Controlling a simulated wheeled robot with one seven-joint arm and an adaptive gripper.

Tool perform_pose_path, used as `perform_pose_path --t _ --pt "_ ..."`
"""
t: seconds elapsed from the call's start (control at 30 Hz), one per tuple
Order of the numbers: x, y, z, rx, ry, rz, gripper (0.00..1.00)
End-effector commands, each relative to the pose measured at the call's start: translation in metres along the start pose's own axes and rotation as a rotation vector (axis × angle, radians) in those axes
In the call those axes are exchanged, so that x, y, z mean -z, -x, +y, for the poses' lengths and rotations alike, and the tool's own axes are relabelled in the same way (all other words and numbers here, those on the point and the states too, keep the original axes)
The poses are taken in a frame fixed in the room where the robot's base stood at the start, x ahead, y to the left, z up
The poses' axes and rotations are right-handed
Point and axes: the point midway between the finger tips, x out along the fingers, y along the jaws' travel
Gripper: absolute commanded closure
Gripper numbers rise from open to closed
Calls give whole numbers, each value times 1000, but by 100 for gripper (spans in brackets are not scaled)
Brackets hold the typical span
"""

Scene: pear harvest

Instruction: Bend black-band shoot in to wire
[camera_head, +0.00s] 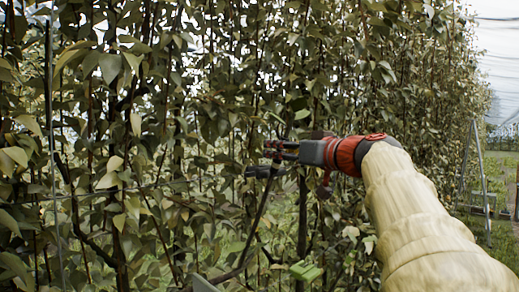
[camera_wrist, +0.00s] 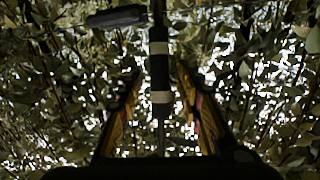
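My gripper (camera_wrist: 157,80) is open, with one finger on each side of the shoot and gaps visible on both sides. In the head view, my gripper (camera_head: 268,159) points left into the foliage, its dark fingers apart. A dark stem (camera_head: 259,216) slants from the fingers down to the left. The band cannot be made out there. A thin wire (camera_head: 90,193) seems to run across the leaves at left, but it is faint.
Dense leaves and stems (camera_head: 215,90) surround my gripper. A dark bar (camera_wrist: 115,17) shows at upper left in the wrist view. A green object (camera_head: 305,271) sits low in the head view. A ladder (camera_head: 474,170) stands at right beside open grass (camera_head: 495,185).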

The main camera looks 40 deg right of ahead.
Motion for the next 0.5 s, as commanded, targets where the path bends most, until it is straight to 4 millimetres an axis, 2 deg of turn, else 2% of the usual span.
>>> perform_pose_path --t 0.13,0.5 --pt "0 0 0 0 0 0 65" --pt "0 0 0 0 0 0 86"
